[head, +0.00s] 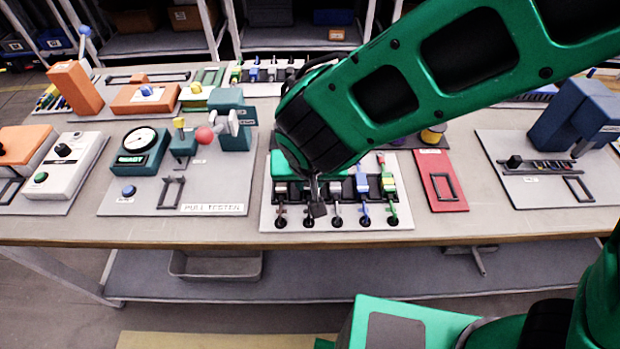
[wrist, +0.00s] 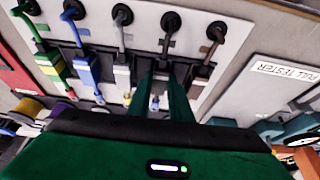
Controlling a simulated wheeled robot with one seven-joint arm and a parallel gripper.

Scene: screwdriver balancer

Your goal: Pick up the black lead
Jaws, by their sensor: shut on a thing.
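The lead's ring end is still near the rack's light base plate. In the head view my gripper (head: 316,205) is down at the front of the lead rack (head: 350,222), and my arm hides much of the rack behind it.
Beside the black lead are a grey lead (wrist: 122,75) and a dark, perhaps brown, lead (wrist: 203,72). A blue lead (wrist: 82,68) and a green-yellow lead (wrist: 50,68) are farther left. The pull tester (head: 235,175) stands left of the rack, a red plate (head: 440,195) right.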

